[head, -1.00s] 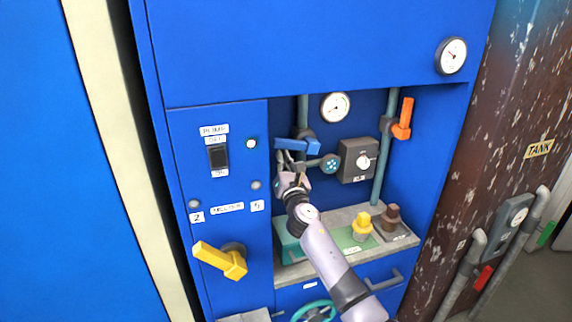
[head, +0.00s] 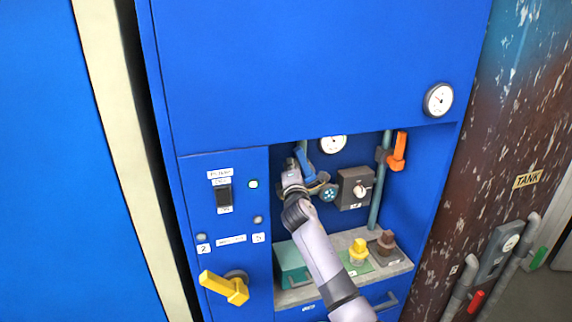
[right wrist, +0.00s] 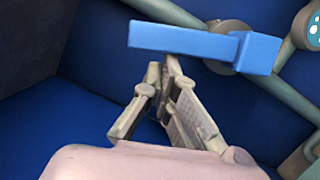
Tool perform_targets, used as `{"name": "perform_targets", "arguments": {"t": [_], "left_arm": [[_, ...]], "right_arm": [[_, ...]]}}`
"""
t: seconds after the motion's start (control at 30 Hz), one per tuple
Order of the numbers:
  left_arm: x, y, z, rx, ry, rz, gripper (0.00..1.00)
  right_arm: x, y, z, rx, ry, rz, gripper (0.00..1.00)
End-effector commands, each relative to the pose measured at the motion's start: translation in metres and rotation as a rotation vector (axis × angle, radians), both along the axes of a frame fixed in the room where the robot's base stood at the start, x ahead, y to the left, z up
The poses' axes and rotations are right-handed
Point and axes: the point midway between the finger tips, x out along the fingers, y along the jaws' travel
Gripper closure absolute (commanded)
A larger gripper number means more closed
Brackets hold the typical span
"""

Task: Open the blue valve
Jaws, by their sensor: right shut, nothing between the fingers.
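The blue valve handle (head: 304,163) is a flat blue lever on a grey pipe inside the recess. In the head view it stands steeply, tilted, partly hidden by my right gripper. My right gripper (head: 291,165) is shut and empty, right beside the handle. In the right wrist view the blue handle (right wrist: 200,45) runs across the top, and the fingertips (right wrist: 165,66) of my closed gripper end just under its edge. I cannot tell whether they touch it. My left gripper is not in view.
An orange valve handle (head: 398,150) is on the right pipe. A grey box with a knob (head: 355,188) sits between the pipes. A yellow lever (head: 225,287) sticks out at lower left. A shelf (head: 300,296) below holds a teal box (head: 290,264) and yellow and brown fittings.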

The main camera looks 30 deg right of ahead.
Motion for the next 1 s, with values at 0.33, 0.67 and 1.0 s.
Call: {"name": "perform_targets", "arguments": {"t": [0.33,0.67,1.0], "left_arm": [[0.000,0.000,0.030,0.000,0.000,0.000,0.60],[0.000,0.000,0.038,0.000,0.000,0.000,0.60],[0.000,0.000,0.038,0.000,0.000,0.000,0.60]], "right_arm": [[-0.005,-0.019,0.016,0.223,-0.052,-0.004,1.00],[-0.007,-0.026,0.017,0.314,-0.073,-0.003,1.00],[-0.007,-0.027,0.016,0.322,-0.075,-0.003,1.00]]}}
